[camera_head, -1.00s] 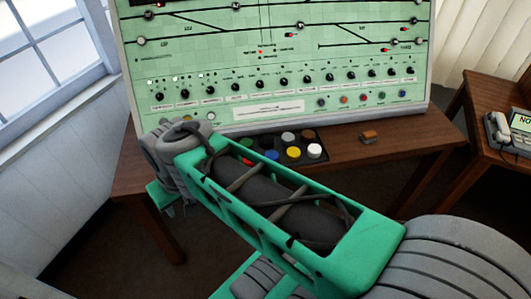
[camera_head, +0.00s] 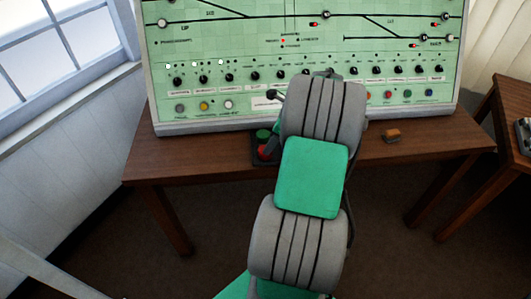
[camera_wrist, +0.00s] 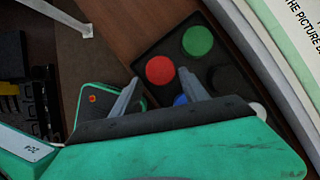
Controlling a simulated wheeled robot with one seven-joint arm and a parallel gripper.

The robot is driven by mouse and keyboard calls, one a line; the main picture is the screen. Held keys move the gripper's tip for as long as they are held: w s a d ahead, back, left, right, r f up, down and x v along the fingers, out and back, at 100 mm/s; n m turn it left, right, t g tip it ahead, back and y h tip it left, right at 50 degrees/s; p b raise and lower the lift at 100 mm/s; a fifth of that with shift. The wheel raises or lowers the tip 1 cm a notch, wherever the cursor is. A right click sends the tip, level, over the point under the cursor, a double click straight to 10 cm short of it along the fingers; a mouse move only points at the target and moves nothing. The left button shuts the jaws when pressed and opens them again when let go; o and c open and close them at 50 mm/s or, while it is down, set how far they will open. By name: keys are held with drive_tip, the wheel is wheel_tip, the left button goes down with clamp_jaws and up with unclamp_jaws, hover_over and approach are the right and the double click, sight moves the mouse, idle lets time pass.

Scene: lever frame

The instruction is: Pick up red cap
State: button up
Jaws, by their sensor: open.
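The red cap (camera_wrist: 160,70) is a round disc in a dark tray (camera_wrist: 172,40), and in the wrist view it shows just beyond and between my fingertips. The height gap between fingertips and cap cannot be told. In the head view my arm hides the gripper and most of the tray.
A green cap (camera_wrist: 197,41) sits close to the red one. A blue cap (camera_wrist: 180,99) is partly hidden by my gripper, and a white cap (camera_wrist: 259,108) lies right. The control panel (camera_head: 200,125) rises behind the tray. A small orange-brown block (camera_head: 391,136) is on the wooden table (camera_head: 165,166).

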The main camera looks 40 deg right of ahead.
drive_tip(key=x, duration=0.4)
drive_tip(key=c, duration=1)
drive_tip(key=shift+o, duration=0.2)
